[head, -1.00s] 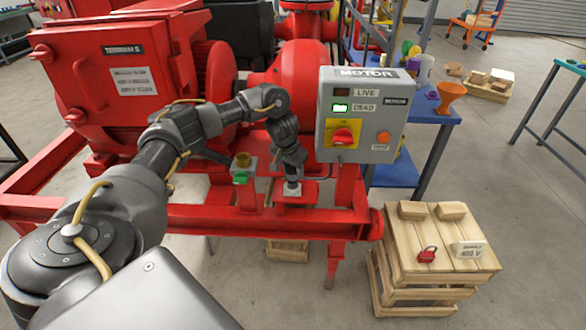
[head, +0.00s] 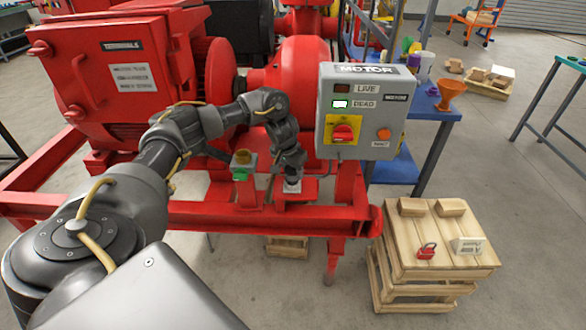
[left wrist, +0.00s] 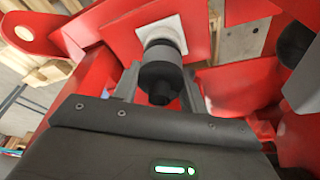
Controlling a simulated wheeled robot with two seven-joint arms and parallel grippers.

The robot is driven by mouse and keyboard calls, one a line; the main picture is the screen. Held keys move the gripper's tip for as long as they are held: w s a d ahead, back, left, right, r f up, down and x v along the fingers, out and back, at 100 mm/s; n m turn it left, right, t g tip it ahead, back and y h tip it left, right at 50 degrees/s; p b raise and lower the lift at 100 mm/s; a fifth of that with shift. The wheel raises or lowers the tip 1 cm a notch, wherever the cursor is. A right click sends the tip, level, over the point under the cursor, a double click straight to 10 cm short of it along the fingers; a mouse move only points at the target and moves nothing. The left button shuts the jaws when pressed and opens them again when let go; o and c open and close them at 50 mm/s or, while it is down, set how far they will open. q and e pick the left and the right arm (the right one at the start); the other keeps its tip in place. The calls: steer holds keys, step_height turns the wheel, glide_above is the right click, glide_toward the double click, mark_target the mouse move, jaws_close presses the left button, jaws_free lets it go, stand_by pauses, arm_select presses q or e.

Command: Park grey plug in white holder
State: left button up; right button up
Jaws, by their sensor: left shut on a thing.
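My left gripper (head: 292,181) points down at the white holder (head: 293,191) on the red skid frame. In the left wrist view its fingers are shut on the dark grey plug (left wrist: 160,72). The plug lines up with the square white holder (left wrist: 168,31), and its far end meets a light grey collar there. I cannot tell how deep it sits. In the head view the plug is mostly hidden by the gripper. My right gripper is not in view.
A socket with a green front (head: 241,168) stands left of the holder. A wooden crate (head: 440,235) at right bears a red padlock (head: 427,250) and a tag.

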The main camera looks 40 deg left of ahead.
arm_select(q)
steer(key=shift+f, duration=0.8)
steer(key=o, duration=1.2)
steer(key=p+v, duration=0.3)
steer(key=v, duration=0.6)
steer(key=shift+w+r, duration=0.1)
steer(key=shift+r, duration=0.3)
steer(key=shift+s+r, duration=0.25)
steer(key=shift+r, duration=0.25)
